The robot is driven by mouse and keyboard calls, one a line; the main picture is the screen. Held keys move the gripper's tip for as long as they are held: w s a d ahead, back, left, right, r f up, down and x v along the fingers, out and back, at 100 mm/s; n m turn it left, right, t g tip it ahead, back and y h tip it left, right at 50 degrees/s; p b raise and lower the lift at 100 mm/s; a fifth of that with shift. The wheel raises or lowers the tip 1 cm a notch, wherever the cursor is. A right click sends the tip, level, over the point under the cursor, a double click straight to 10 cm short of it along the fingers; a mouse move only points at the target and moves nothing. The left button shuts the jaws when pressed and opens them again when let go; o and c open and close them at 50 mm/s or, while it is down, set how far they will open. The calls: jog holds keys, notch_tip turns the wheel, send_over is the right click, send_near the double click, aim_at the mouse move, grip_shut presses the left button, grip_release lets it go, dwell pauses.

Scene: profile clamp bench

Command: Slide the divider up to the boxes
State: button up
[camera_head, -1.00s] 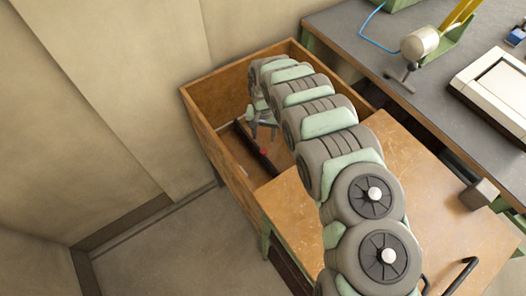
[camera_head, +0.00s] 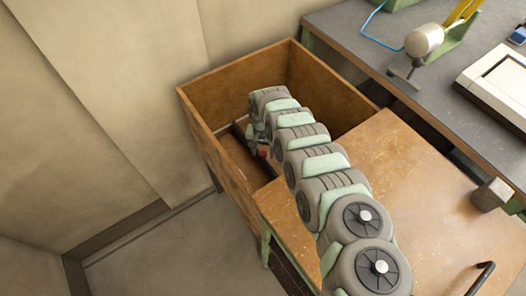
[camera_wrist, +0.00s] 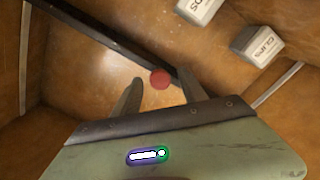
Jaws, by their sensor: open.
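The divider (camera_wrist: 105,37) is a dark bar lying across the wooden drawer, running from upper left to the middle of the wrist view. A red knob (camera_wrist: 160,79) sits on it; the knob also shows in the head view (camera_head: 263,153). Two light grey boxes stand beyond the divider at the upper right of the wrist view: one lettered CLIPS (camera_wrist: 258,45) and one partly cut off by the frame (camera_wrist: 198,9). My gripper (camera_wrist: 159,77) is open, its fingers either side of the red knob in the picture. I cannot tell whether they touch it.
The drawer's wooden walls (camera_head: 212,150) rise around the divider. A wooden worktop (camera_head: 420,190) lies right of the drawer, with a grey block (camera_head: 492,194) on it. A grey bench (camera_head: 350,30) stands behind. My arm hides much of the drawer's inside.

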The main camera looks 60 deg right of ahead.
jog(key=shift+c, duration=0.2)
grip_shut()
jog(key=shift+r, duration=0.1)
dwell(1.0)
